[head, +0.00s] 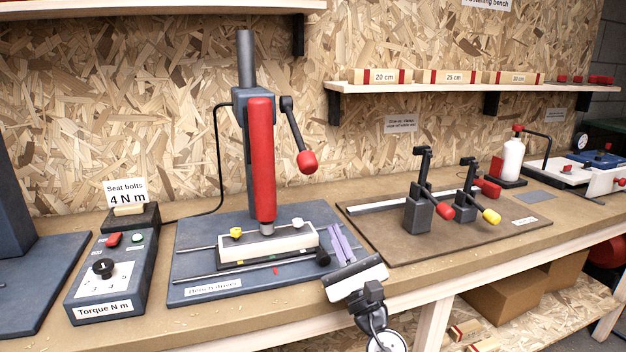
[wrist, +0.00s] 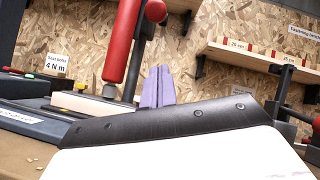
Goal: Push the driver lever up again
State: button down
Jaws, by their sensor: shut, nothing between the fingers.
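The bench driver stands on a dark base plate (head: 205,262), with a red body (head: 262,160) on a grey column. Its lever (head: 294,128) is a dark arm at the upper right that slants down to a red knob (head: 307,161). The red body also shows in the wrist view (wrist: 121,40), with a red knob (wrist: 156,11) beside it. My gripper (head: 335,236), with purple fingers, is shut and empty. It is low at the right front of the driver, below and apart from the lever knob. The fingers (wrist: 157,85) point up in the wrist view.
A torque box (head: 112,275) stands left. Two clamps with a red handle (head: 445,211) and a yellow one (head: 491,216) stand right. A shelf (head: 440,87) hangs above. Space around the lever knob looks clear.

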jog(key=shift+w+d+f+h, duration=0.2)
jog(key=shift+d+f+h, duration=0.15)
jog(key=shift+d, duration=0.2)
jog(key=w+a+r+p, duration=0.5)
jog(key=r+p, duration=0.1)
jog(key=r, duration=0.3)
jog(key=shift+w+r, duration=0.15)
jog(key=shift+d, duration=0.15)
